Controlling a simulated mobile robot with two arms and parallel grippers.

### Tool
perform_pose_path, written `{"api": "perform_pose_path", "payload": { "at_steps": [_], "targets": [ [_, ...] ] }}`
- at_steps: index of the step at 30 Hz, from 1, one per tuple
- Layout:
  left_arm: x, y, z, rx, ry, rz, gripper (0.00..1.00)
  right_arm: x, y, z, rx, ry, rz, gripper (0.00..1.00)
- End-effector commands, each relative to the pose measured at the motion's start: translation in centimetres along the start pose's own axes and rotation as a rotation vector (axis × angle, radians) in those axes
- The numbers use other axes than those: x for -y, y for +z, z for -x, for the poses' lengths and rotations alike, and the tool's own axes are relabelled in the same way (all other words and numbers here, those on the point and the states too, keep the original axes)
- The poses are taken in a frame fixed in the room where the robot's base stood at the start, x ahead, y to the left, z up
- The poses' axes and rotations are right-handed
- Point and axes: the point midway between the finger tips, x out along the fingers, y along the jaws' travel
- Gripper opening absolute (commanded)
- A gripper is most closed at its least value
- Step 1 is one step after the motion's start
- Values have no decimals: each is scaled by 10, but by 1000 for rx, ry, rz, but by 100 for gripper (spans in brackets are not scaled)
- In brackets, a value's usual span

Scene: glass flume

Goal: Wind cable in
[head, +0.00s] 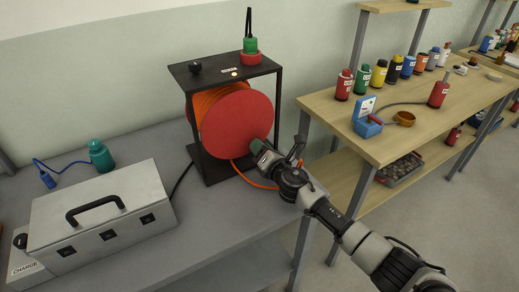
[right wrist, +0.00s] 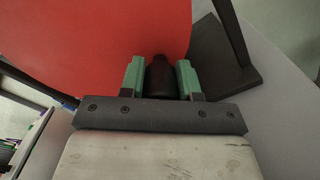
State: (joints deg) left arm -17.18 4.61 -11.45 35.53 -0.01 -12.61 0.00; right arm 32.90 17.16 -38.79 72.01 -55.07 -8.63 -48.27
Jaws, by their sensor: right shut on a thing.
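The cable reel has a round red disc (head: 235,122) and sits in a black frame (head: 276,100) on the grey bench. Orange cable (head: 205,98) is wound on its drum behind the disc. A loose length of orange cable (head: 252,180) hangs below the disc and runs toward the right. My right gripper (head: 260,147) is at the lower right of the disc. In the right wrist view its green fingers are shut on a dark handle (right wrist: 160,78) in front of the red disc (right wrist: 110,35). My left gripper is not in view.
A grey case (head: 103,220) with a black handle stands on the bench at left, with a green plug (head: 100,155) behind it. A wooden table (head: 415,127) with several bottles is at right. A gap separates it from the bench.

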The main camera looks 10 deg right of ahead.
Motion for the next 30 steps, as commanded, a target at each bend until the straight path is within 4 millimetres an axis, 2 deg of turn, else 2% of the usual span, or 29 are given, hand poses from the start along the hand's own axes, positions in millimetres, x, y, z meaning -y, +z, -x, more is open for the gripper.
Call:
{"api": "perform_pose_path", "payload": {
  "at_steps": [11,12,16,17,26,30],
  "targets": [
    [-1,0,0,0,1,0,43,1,-1,1,-3,-1,6,0],
    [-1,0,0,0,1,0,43,1,-1,1,-3,-1,6,35],
    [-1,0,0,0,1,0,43,1,-1,0,-2,-1,5,55],
    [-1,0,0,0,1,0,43,1,-1,0,-2,-1,5,57],
    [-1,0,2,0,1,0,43,-2,2,0,0,0,5,57],
    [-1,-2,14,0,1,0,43,-15,16,0,0,2,8,57]
  ]
}}
